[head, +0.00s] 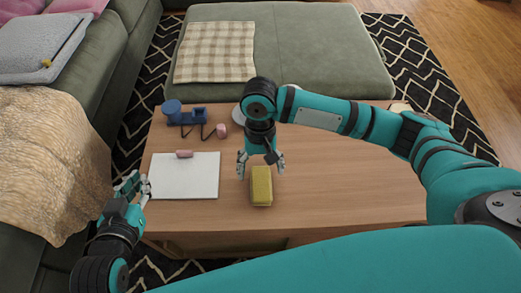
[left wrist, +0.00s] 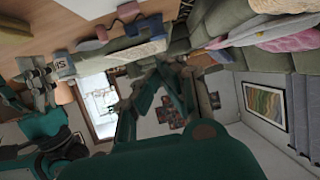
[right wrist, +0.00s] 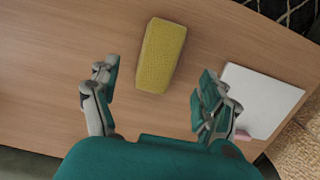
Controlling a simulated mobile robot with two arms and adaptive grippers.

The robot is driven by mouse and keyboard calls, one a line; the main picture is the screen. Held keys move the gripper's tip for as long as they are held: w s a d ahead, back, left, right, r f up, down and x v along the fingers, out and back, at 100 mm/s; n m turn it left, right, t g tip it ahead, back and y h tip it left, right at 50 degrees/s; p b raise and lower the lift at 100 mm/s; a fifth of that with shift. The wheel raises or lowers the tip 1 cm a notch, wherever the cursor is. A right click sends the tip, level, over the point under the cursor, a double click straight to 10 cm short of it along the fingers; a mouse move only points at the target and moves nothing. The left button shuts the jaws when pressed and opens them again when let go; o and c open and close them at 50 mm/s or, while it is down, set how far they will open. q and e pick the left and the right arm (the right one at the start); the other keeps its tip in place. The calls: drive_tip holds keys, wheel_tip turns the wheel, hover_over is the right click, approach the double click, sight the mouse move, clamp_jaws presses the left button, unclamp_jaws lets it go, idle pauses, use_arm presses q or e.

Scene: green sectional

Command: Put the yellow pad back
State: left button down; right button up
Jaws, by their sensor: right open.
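The yellow pad (head: 261,187) lies on the wooden table (head: 340,190) near its front edge, right of a white board. It also shows in the right wrist view (right wrist: 161,55). My right gripper (head: 261,163) is open and empty, just behind the pad in the head view. In the right wrist view the pad lies ahead of the spread fingers (right wrist: 157,88), not between them. My left gripper (head: 138,186) is by the table's left front corner, beside the white board; its jaw opening is unclear, also in the left wrist view.
The white board (head: 185,180) has a small pink block (head: 184,153) at its back edge. A blue object (head: 190,116) and a pink piece (head: 222,130) stand at the back left. A white round thing (head: 238,115) is partly hidden by my right arm. The table's right side looks clear.

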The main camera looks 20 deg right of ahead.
sight(260, 178)
wheel_tip(260, 178, up, 4)
drive_tip(key=p, duration=0.2)
drive_tip(key=s+a+f+n+t+y, duration=0.1)
drive_tip(key=s+a+n+t+y, duration=0.35)
drive_tip(key=a, duration=0.55)
drive_tip(key=d+t, duration=0.1)
drive_tip(key=d, duration=0.1)
drive_tip(key=d+t, duration=0.1)
drive_tip(key=d, duration=0.2)
drive_tip(key=d+t, duration=0.2)
drive_tip(key=d, duration=0.1)
drive_tip(key=shift+w+f+n+h, duration=0.2)
drive_tip(key=shift+f+n+h, duration=0.05)
drive_tip(key=shift+f, duration=0.1)
use_arm(q)
drive_tip(key=s+a+f+g+y, duration=0.1)
drive_tip(key=s+a+f+g, duration=0.1)
drive_tip(key=s+f+g, duration=0.3)
drive_tip(key=shift+s+a+f+y, duration=0.3)
drive_tip(key=shift+s+f, duration=0.3)
drive_tip(key=shift+s, duration=0.2)
use_arm(e)
drive_tip(key=s+d+t+h, duration=0.1)
drive_tip(key=s+d+h, duration=0.1)
drive_tip(key=d, duration=0.6)
drive_tip(key=shift+s+d+f+h, duration=0.25)
drive_tip(key=shift+s+h, duration=0.1)
drive_tip(key=shift+h, duration=0.25)
